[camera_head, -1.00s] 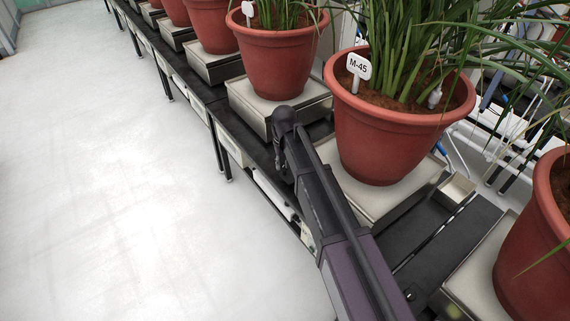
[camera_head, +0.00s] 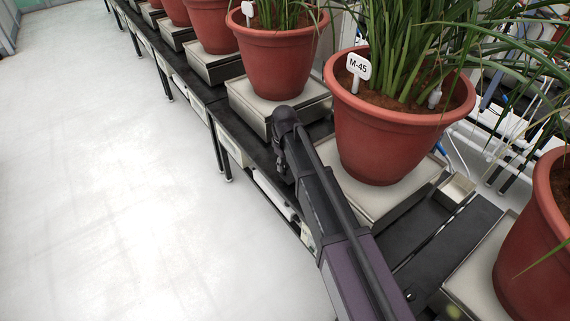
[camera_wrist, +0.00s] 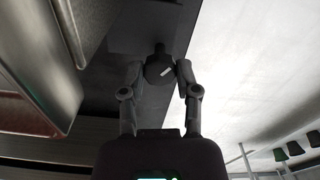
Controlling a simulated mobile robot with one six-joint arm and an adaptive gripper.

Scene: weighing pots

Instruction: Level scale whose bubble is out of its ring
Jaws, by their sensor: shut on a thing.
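In the wrist view my gripper (camera_wrist: 160,68) is shut on a dark round knob (camera_wrist: 158,72) with a short white mark on its face. A finger lies on each side of it. In the head view my arm crosses in front of the scale (camera_head: 366,203) that bears the pot (camera_head: 395,135) labelled M-45 (camera_head: 358,67). My fingers and the knob are hidden there. I cannot make out a bubble or its ring on this scale. I cannot tell from the frames which scale the knob belongs to.
Other potted plants stand on scales along the dark bench, one behind (camera_head: 275,60) and one at the right (camera_head: 540,245). Leaves hang over the right side. A small metal box (camera_head: 456,189) sits beside the M-45 scale. The pale floor (camera_head: 110,180) at left is clear.

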